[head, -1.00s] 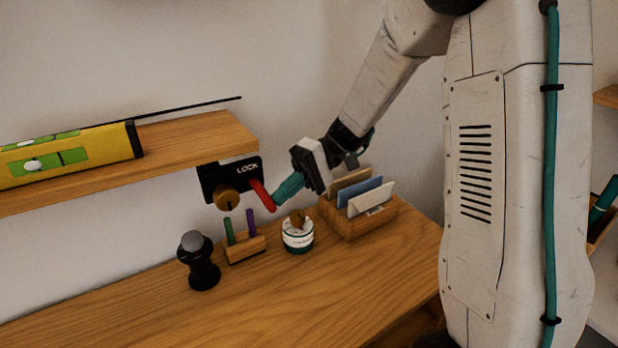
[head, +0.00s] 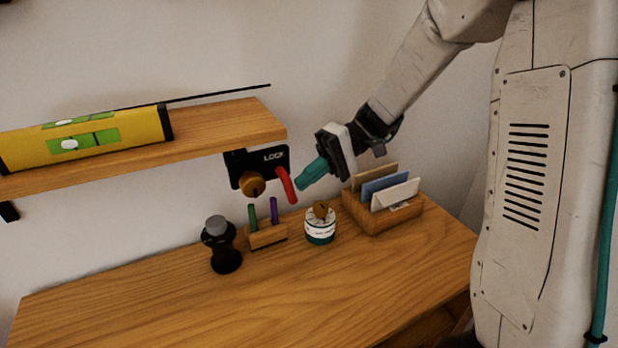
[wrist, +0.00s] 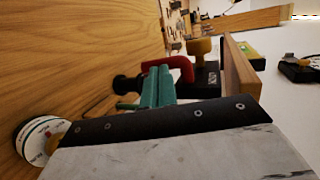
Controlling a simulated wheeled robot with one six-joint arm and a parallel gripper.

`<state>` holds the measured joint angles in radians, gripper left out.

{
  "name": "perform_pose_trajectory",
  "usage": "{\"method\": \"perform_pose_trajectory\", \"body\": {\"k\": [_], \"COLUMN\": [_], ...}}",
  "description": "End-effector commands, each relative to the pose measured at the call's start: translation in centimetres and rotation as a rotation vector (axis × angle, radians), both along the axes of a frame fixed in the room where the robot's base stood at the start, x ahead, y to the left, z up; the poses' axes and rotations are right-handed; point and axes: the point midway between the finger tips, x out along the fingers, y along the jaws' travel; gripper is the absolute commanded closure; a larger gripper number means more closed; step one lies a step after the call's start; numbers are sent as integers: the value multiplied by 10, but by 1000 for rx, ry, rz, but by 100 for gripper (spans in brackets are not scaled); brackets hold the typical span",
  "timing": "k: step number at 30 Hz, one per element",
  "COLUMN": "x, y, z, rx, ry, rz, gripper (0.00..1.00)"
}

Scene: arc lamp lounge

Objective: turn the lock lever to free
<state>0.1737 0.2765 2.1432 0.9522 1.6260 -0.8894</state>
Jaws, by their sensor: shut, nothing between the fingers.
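The lock is a black box (head: 262,162) marked LOCK, fixed under the front end of the wooden shelf, with a brass knob (head: 252,184) on its face. Its red lever (head: 286,184) slants down and to the right from the box's right side. My gripper (head: 301,184) is shut and empty, its teal fingertips just right of the lever. In the wrist view the teal fingers (wrist: 157,88) point at the red lever (wrist: 168,64); I cannot tell whether they touch it.
On the desk (head: 330,270) below stand a black grinder-like object (head: 222,246), a pen block (head: 268,238), a round white-and-green tin (head: 320,226) and a letter holder (head: 385,215). The desk's front is clear.

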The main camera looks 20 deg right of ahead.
Motion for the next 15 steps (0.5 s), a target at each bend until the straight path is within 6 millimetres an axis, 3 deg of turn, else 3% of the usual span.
{"method": "perform_pose_trajectory", "body": {"k": [8,15], "x": [4,20], "y": [-13,-58], "z": [3,15], "rx": [0,-1], "ry": [1,-1], "rz": [2,8], "gripper": [100,100]}}
